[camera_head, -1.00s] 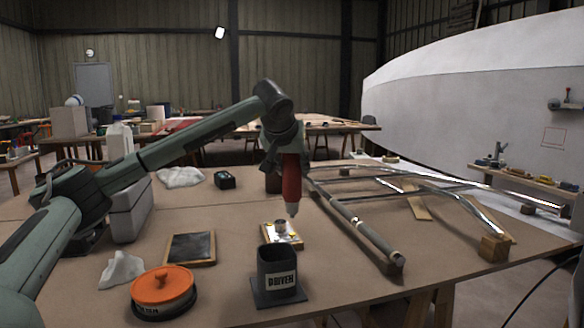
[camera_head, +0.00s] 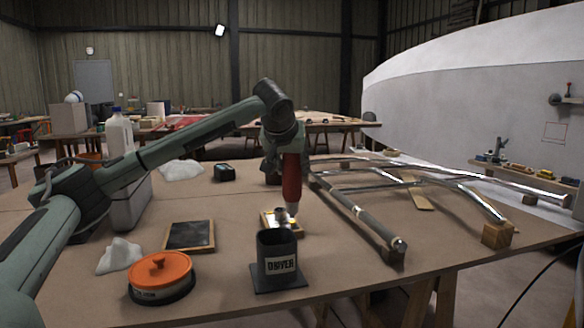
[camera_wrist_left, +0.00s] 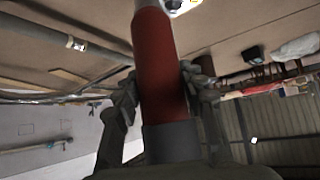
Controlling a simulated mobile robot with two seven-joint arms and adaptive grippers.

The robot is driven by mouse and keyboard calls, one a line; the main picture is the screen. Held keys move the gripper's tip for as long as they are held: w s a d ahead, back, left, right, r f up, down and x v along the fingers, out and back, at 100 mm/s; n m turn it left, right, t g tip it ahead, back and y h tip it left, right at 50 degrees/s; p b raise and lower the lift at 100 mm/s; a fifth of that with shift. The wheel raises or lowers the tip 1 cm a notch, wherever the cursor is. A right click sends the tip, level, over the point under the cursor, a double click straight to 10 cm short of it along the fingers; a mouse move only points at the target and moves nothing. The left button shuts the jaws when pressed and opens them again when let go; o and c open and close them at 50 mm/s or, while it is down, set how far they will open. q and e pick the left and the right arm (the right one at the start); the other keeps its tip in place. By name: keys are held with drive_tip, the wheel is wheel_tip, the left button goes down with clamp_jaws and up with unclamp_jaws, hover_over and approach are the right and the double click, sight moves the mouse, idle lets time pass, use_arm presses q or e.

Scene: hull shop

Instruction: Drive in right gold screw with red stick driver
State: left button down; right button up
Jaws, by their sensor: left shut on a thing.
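My left gripper (camera_head: 289,154) is shut on the red stick driver (camera_head: 291,182), which hangs upright with its tip down. The driver (camera_wrist_left: 162,65) also fills the middle of the left wrist view between both fingers. Its tip is just above or at a small wood-edged plate (camera_head: 267,223) with a grey metal cylinder (camera_head: 281,217) on it. Whether the tip touches is unclear. A bright corner of the plate (camera_wrist_left: 184,4) shows at the top of the wrist view. I cannot make out any gold screw. My right gripper is not in view.
A dark holder marked DRIVER (camera_head: 278,262) stands empty in front of the plate. An orange-lidded tin (camera_head: 160,275) and a dark framed slate (camera_head: 190,235) lie to its left. A metal tube frame (camera_head: 360,216) lies to the right. Bare tabletop lies between them.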

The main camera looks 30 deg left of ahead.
use_arm(q)
drive_tip(key=shift+r+p, duration=0.15)
drive_tip(key=shift+p, duration=0.45)
idle(1.1)
drive_tip(key=shift+f+b, duration=0.3)
drive_tip(key=shift+f, duration=0.45)
idle(1.0)
drive_tip(key=shift+f+p, duration=0.25)
drive_tip(key=shift+p, duration=0.65)
idle(2.5)
drive_tip(key=shift+r, duration=0.1)
